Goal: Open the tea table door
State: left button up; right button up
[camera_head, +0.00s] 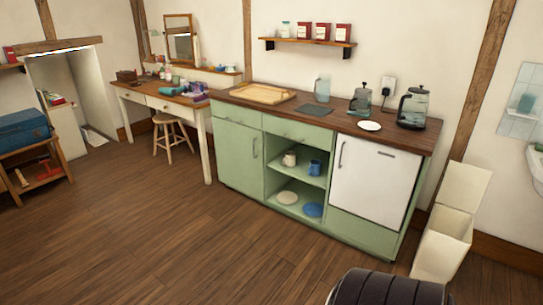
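The tea table is a green cabinet with a dark wooden top (240,100), standing against the wall in the head view. Its green door (237,155) at the left is shut, with a vertical handle (254,147) near its right edge. A white door (372,185) at the right is also shut, with a vertical handle (341,155) near its left edge. Between them are open shelves with two mugs (289,159) and plates (287,197). Neither of my grippers is in view.
Wooden floor (170,240) lies clear before the cabinet. A white bin (442,245) with its lid up stands right of it. A stool (171,122) and desk stand left.

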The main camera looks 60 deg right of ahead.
aim_at(239, 148)
jog(key=z, duration=1.6)
jog(key=i, duration=0.2)
